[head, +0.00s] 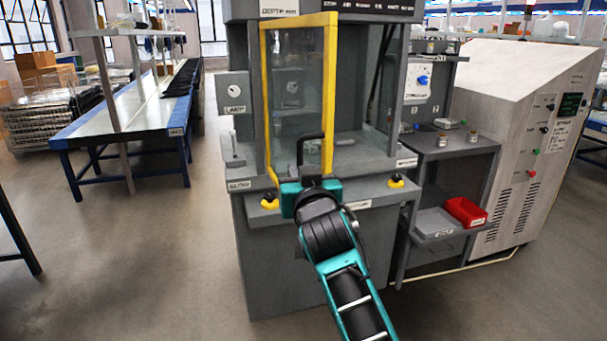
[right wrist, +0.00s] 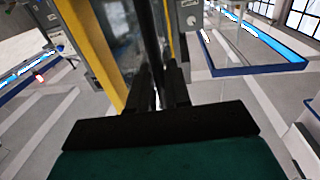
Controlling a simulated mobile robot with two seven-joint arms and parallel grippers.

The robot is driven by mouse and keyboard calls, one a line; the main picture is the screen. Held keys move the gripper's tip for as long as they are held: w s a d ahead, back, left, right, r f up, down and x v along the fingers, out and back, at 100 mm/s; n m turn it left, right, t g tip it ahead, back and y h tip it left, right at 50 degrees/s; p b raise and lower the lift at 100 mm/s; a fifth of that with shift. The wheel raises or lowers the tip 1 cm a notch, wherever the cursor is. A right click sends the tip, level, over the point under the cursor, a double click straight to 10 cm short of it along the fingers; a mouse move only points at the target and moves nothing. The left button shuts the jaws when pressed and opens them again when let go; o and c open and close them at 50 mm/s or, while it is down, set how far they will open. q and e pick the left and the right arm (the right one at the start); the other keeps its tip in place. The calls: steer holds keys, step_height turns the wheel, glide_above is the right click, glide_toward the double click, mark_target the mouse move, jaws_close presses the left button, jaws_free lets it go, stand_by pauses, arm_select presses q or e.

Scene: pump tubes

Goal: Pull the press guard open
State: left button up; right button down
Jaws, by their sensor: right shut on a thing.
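The press guard (head: 330,95) is a clear panel in a yellow frame on the front of the grey press (head: 250,215). It stands partly open, its right edge swung out from the press front and its left edge by the press's left post. My right gripper (head: 312,178) is shut on the guard's black handle (head: 311,137). In the right wrist view the two dark fingers (right wrist: 158,90) close around the black handle bar (right wrist: 149,35), with the yellow frame (right wrist: 92,50) beside it. My left gripper is not in view.
A side shelf with a red bin (head: 466,212) and a pale cabinet (head: 510,120) stand at the right. A blue-edged bench (head: 110,120) stands at the left. The floor (head: 170,260) in front is clear.

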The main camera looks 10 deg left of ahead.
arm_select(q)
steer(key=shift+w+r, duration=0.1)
arm_select(e)
steer(key=shift+a, duration=0.1)
stand_by(0.3)
steer(key=c, duration=1.3)
jaws_free()
